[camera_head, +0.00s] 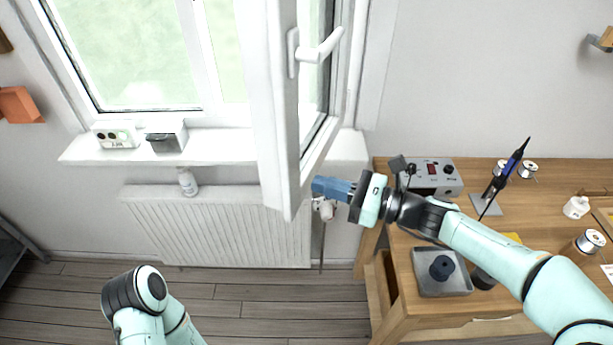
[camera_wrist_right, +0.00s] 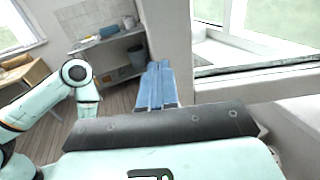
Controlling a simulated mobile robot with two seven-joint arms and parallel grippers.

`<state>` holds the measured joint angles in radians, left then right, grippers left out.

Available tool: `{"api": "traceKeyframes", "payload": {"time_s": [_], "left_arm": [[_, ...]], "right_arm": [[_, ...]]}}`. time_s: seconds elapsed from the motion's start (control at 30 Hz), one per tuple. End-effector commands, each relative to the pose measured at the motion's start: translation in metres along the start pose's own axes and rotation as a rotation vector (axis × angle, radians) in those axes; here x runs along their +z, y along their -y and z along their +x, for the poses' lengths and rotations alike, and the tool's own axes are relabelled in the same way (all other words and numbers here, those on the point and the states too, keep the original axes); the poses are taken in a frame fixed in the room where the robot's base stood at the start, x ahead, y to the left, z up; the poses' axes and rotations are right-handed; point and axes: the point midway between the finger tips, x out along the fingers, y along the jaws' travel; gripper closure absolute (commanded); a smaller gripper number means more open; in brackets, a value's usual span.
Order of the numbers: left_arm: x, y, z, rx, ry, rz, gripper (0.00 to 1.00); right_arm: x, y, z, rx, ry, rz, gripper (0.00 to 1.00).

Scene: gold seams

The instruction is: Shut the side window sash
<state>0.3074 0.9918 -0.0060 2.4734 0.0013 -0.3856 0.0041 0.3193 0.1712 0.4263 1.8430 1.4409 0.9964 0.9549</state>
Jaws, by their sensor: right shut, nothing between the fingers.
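The side window sash (camera_head: 272,110) is a white framed pane that stands swung open into the room. Its white handle (camera_head: 318,48) sticks out sideways near the top of the head view. My right gripper (camera_head: 318,186) is shut with nothing between its blue fingers. In the head view its tips are at the lower right edge of the sash; I cannot tell whether they touch it. In the right wrist view the shut fingers (camera_wrist_right: 157,72) point at the white sash edge (camera_wrist_right: 168,35). My left arm shows at the bottom left of the head view, but its gripper is not visible.
The sill (camera_head: 215,148) holds a white socket box (camera_head: 117,135) and a small grey-topped box (camera_head: 166,136). A radiator (camera_head: 220,225) is below. A wooden workbench (camera_head: 395,290) at the right carries a grey tray (camera_head: 425,285), a soldering station (camera_head: 435,172) and several spools.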

Motion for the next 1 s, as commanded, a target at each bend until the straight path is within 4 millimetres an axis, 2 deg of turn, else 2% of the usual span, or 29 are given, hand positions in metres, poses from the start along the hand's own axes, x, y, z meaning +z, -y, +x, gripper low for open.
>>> {"api": "traceKeyframes", "payload": {"time_s": [0.1, 0.3, 0.8, 1.0], "left_arm": [[-0.001, -0.002, -0.004, 0.001, -0.002, 0.001, 0.57], [-0.002, -0.003, -0.006, 0.001, -0.004, 0.001, 0.57], [-0.002, -0.003, -0.006, 0.001, -0.004, 0.002, 0.57], [-0.002, -0.003, -0.006, 0.001, -0.003, 0.001, 0.57]], "right_arm": [[0.001, 0.000, 0.021, 0.003, 0.002, 0.000, 1.00], [0.001, 0.000, 0.040, 0.001, 0.001, 0.000, 1.00], [0.000, 0.000, 0.044, -0.002, 0.000, -0.001, 1.00], [0.000, 0.000, 0.053, -0.021, 0.001, -0.001, 1.00]]}}
